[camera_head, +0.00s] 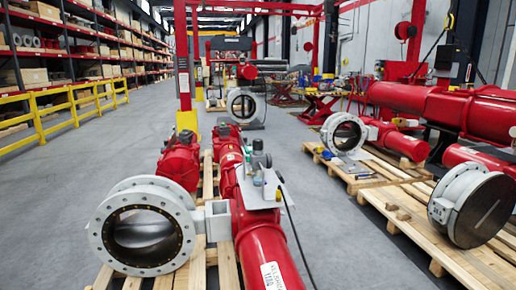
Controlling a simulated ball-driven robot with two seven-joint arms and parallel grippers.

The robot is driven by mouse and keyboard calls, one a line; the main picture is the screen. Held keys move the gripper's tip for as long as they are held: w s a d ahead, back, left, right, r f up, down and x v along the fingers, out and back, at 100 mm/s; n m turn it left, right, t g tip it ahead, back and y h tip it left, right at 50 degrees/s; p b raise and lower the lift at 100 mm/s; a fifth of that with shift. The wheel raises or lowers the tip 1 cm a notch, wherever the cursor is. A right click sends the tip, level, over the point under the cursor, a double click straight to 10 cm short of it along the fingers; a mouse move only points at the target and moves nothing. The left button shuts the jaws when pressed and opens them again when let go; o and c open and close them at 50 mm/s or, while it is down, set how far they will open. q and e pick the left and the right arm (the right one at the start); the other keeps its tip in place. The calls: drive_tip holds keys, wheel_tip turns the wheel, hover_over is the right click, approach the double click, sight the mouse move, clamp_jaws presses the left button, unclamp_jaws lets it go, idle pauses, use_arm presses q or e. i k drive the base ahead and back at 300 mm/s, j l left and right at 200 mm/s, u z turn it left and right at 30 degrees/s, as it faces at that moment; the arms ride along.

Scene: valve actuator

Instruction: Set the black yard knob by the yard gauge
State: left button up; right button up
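A red valve actuator (262,235) lies on a wooden pallet in the middle foreground, joined to a large grey flanged valve (145,225) at the left. A pale plate (262,192) on the actuator carries a cluster of small fittings (258,160). The cluster has a dark round part (257,144) at its top, and a black cable (293,225) runs down to the right of it. The parts are too small for me to tell which is the black yard knob or the yard gauge. Neither of my grippers is in view.
More red actuators lie on pallets (440,245) at the right, with grey valves (343,134) attached. A yellow railing (60,108) fronts shelving at the left. A red post (183,60) stands behind the middle pallet. The grey floor (70,180) at the left is clear.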

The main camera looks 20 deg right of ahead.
sight(257, 144)
drive_tip(key=l, duration=0.45)
drive_tip(key=k+l, duration=0.1)
drive_tip(key=l, duration=0.35)
drive_tip(key=l+u, duration=0.1)
drive_tip(key=l, duration=0.4)
drive_tip(key=l+u, duration=0.1)
drive_tip(key=l, duration=0.4)
drive_tip(key=k+l+u, duration=0.1)
drive_tip(key=l, duration=0.35)
drive_tip(key=k+l+u, duration=0.15)
drive_tip(key=l, duration=0.35)
drive_tip(key=l+u, duration=0.1)
drive_tip(key=l, duration=0.35)
drive_tip(key=i+l+u, duration=0.25)
drive_tip(key=l, duration=0.6)
drive_tip(key=l+u, duration=0.2)
drive_tip(key=l, duration=0.65)
drive_tip(key=i+l, duration=0.2)
drive_tip(key=l, duration=0.15)
drive_tip(key=i+l+u, duration=0.15)
drive_tip(key=l, duration=0.15)
drive_tip(key=i+l, duration=0.2)
drive_tip(key=l, duration=0.15)
drive_tip(key=i+l+u, duration=0.15)
drive_tip(key=l, duration=0.2)
drive_tip(key=i+l, duration=0.15)
drive_tip(key=l, duration=0.2)
drive_tip(key=i+l, duration=0.6)
